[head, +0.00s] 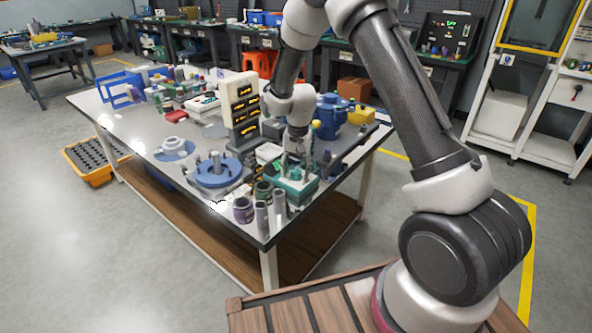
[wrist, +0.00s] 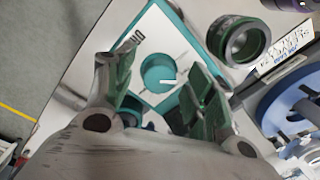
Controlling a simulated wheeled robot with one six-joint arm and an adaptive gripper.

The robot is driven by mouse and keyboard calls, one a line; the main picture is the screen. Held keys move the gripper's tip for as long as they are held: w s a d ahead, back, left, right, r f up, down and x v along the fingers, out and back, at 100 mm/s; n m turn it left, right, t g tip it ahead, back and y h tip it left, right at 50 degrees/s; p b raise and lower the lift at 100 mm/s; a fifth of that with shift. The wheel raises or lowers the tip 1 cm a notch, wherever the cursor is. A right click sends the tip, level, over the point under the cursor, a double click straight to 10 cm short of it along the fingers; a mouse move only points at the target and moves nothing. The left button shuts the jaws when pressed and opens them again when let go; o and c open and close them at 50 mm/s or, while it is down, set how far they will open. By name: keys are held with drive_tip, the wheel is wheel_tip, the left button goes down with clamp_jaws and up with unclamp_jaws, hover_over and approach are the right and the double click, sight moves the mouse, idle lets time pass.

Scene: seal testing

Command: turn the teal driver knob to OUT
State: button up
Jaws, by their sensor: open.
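The teal driver knob (wrist: 156,70) shows in the wrist view as a round teal disc with a short white mark on it. It sits on a pale plate with a teal border (wrist: 197,22).
A dark green ring-shaped part (wrist: 241,38) stands close right of the plate. A blue round fixture (head: 219,177) is left of the unit. Metal cylinders (head: 262,217) and a purple jar (head: 243,211) stand at the front edge. A blue pot (head: 332,112) stands behind.

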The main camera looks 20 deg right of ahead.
drive_tip(key=shift+f, duration=0.1)
drive_tip(key=c, duration=1)
drive_tip(key=shift+n, duration=0.3)
drive_tip(key=n, duration=0.3)
drive_tip(key=shift+d+n, duration=0.1)
drive_tip(key=shift+n, duration=2)
drive_tip(key=o, duration=1)
